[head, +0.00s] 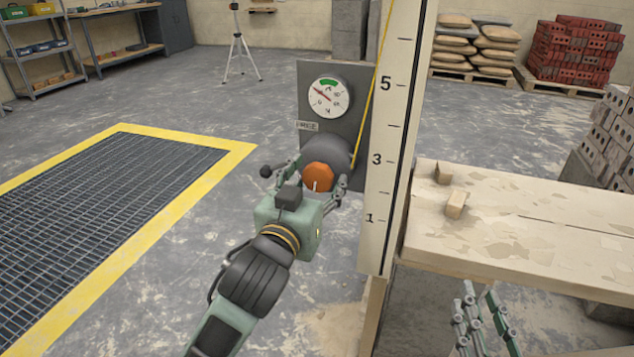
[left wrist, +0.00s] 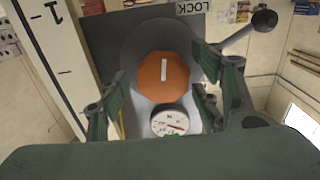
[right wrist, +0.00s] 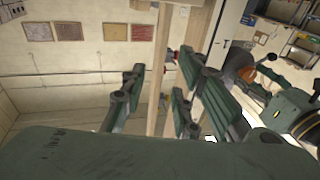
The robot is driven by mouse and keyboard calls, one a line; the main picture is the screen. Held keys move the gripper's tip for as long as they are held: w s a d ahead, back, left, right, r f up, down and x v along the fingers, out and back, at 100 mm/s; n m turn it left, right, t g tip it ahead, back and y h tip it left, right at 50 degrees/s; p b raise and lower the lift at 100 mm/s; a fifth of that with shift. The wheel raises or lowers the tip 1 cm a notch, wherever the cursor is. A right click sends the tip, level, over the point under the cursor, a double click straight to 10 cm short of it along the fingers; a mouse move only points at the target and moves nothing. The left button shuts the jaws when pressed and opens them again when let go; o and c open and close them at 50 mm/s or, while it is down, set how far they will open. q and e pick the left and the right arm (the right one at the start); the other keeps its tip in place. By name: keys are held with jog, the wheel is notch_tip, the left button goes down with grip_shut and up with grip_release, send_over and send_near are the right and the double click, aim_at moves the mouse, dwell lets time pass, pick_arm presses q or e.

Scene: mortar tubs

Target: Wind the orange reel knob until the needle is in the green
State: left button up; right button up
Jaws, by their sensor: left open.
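The orange reel knob (head: 317,178), with a white mark on its face, sits on a dark drum on a grey panel (head: 350,135). It also shows in the left wrist view (left wrist: 163,75). My left gripper (head: 313,181) is open, its fingers on either side of the knob; I cannot tell whether they touch it. The round gauge (head: 328,97) above has a green band at its top. Its red needle points to the upper left, outside the green. My right gripper (right wrist: 160,78) is open and empty, low beside the wooden bench.
A tall numbered scale board (head: 386,150) stands right of the panel, with a yellow line beside it. A black-ball lever (left wrist: 263,20) juts out beside the drum. The bench (head: 540,225) carries two small wooden blocks. A yellow-framed floor grate (head: 240,147) lies left.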

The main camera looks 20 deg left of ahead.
pick_arm(q)
jog(key=shift+c, duration=0.4)
jog(key=c, duration=1)
jog(key=shift+c, duration=0.2)
